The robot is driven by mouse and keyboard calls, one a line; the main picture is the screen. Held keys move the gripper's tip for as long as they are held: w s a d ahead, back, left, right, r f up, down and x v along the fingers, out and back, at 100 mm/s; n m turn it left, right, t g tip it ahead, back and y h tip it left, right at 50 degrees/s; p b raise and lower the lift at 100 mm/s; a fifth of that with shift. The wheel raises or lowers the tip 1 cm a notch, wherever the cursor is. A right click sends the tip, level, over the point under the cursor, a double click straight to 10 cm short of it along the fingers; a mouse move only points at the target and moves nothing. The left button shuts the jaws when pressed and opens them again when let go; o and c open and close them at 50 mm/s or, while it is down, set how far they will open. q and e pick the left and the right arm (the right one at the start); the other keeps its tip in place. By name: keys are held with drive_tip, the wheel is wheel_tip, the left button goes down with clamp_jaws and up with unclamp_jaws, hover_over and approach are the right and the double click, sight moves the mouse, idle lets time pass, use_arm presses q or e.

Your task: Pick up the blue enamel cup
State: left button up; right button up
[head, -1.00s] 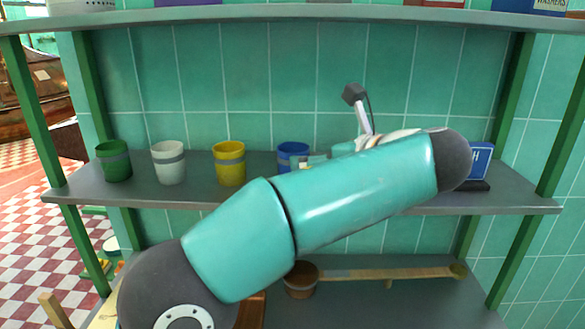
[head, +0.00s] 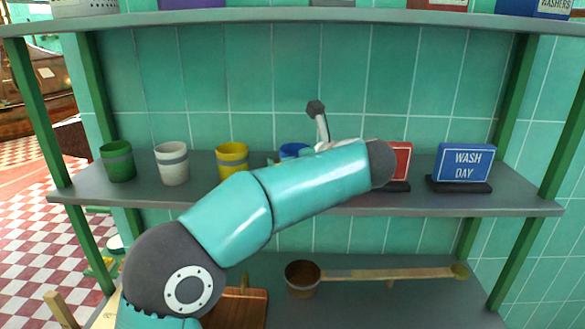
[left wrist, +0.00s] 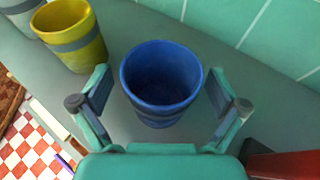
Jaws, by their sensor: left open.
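The blue enamel cup (left wrist: 160,85) stands upright on the shelf in the left wrist view, with a paler band around it. In the head view only the upper part of the blue cup (head: 294,150) shows above my left arm. My left gripper (left wrist: 158,104) is open, with one finger on each side of the cup. Gaps show between the fingers and the cup. In the head view the gripper's fingers are hidden behind my arm. My right gripper is not in view.
A yellow cup (head: 232,160), a white cup (head: 172,164) and a green cup (head: 117,162) stand left of the blue one on the grey shelf (head: 460,205). A red sign (head: 400,162) and a blue "WASH DAY" sign (head: 465,163) stand to the right. A tiled wall is behind.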

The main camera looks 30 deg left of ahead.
use_arm(q)
drive_tip(key=shift+c, duration=0.3)
drive_tip(key=c, duration=1.2)
drive_tip(key=shift+r, duration=0.1)
